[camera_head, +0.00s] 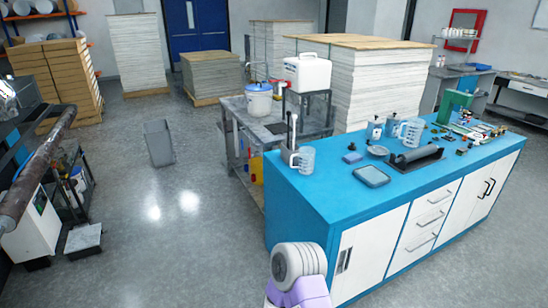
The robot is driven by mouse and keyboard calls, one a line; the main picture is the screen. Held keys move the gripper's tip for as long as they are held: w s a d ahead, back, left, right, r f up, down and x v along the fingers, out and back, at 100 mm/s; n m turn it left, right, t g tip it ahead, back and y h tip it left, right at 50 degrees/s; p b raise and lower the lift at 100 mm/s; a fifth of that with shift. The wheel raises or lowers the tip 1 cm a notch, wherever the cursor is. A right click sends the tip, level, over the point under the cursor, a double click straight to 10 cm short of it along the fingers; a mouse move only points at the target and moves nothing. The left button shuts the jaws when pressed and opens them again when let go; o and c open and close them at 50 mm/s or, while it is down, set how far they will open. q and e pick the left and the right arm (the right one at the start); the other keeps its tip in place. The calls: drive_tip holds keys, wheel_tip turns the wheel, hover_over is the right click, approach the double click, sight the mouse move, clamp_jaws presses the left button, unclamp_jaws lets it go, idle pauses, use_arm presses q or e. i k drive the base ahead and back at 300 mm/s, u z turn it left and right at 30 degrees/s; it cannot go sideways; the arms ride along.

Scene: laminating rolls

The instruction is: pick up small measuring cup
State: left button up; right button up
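Clear measuring cups stand on the blue-topped workbench. One cup (304,159) with a handle is at the left end of the bench, close to its left edge. A larger-looking jug (412,132) stands further back near the middle. Two similar grey-blue containers, one (375,129) to the left and one (391,125) closer to the jug, stand beside it. I cannot tell for certain which is the small measuring cup. Neither of my grippers shows; only a white and purple part of my arm rises at the bottom edge, well below the cups.
The workbench (330,196) also holds a blue-grey tray (371,176), a shallow dish (377,151) and a dark roller (417,155). A grey table (272,130) with a white bucket (259,99) stands behind it. A roller machine (40,165) is at left. Open floor lies between.

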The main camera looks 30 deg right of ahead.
sight(306, 155)
drive_tip(key=u, duration=0.25)
drive_tip(key=i, duration=2)
drive_tip(key=z, duration=1.15)
drive_tip(key=i, duration=1.05)
drive_tip(key=z, duration=1.15)
